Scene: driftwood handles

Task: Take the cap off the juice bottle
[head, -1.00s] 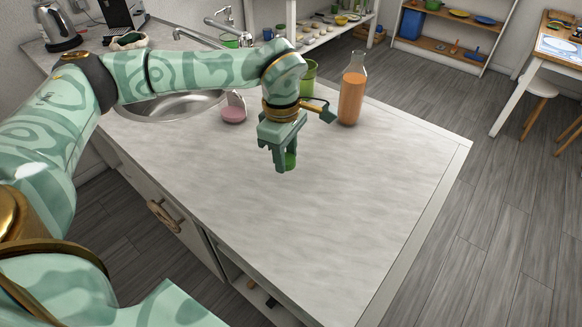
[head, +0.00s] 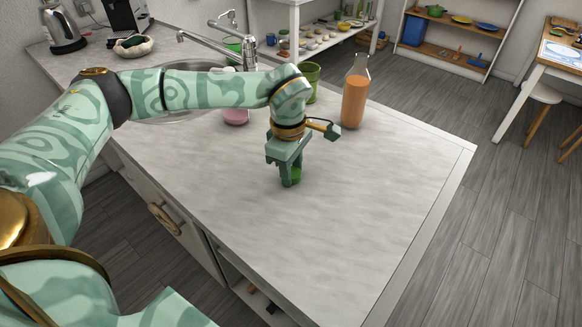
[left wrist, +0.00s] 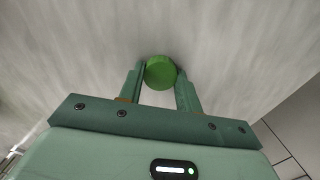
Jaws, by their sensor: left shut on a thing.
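The juice bottle (head: 354,98) is clear with orange juice and stands upright on the counter, its neck open with no cap on it. The green cap (left wrist: 160,72) is between the fingertips of my left gripper (left wrist: 160,84), which is shut on it. In the head view the left gripper (head: 291,178) points down, low over the counter, in front of and to the left of the bottle. The cap (head: 296,174) shows there partly behind a finger. I cannot tell whether the cap touches the counter. My right gripper is not in view.
A green cup (head: 312,78) stands left of the bottle, partly behind my arm. A pink object (head: 236,117) sits by the sink. The counter (head: 330,235) is clear in front and to the right. A kettle (head: 62,28) stands at the back left.

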